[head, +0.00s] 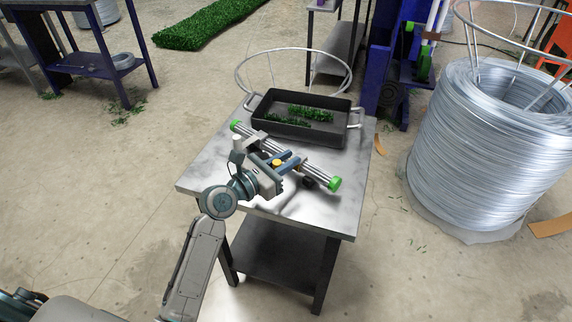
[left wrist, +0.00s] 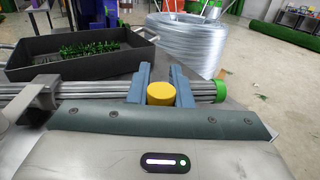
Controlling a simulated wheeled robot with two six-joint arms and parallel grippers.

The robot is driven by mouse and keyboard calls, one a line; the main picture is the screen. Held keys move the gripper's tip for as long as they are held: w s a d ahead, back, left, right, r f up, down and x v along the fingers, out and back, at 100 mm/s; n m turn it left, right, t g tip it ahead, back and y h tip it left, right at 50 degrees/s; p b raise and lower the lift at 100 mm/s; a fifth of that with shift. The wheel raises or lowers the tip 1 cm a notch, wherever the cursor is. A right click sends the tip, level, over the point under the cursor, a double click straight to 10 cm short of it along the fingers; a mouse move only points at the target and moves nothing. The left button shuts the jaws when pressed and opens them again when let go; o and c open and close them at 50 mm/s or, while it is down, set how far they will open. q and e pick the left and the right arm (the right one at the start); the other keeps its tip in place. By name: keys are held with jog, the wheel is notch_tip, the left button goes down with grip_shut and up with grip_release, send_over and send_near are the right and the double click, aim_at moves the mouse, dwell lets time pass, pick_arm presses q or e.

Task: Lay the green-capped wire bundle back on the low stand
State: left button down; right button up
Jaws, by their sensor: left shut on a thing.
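The green-capped wire bundle (head: 312,171) is a straight bunch of silvery rods with a green cap at each end. It lies slantwise over the metal table, in front of the black tray. My left gripper (head: 286,166) is shut on it near the middle. In the left wrist view the bundle (left wrist: 102,91) runs across between my left fingers (left wrist: 157,80), with one green cap (left wrist: 220,91) at right. Dark pieces show under the bundle, perhaps the low stand; my gripper hides much there. I cannot tell whether the bundle touches a support. My right gripper is out of view.
The black tray (head: 345,103) with green scraps stands at the back of the metal table (head: 212,168). A yellow round piece (left wrist: 161,92) sits between my left fingers. A large wire coil (head: 470,150) stands on the floor at right. The table's front left is bare.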

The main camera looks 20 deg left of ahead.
pick_arm(q)
jog(key=shift+f, duration=0.4)
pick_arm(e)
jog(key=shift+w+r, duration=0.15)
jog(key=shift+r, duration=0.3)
pick_arm(q)
jog(key=c, duration=1.3)
grip_release()
jog(key=v, duration=1.2)
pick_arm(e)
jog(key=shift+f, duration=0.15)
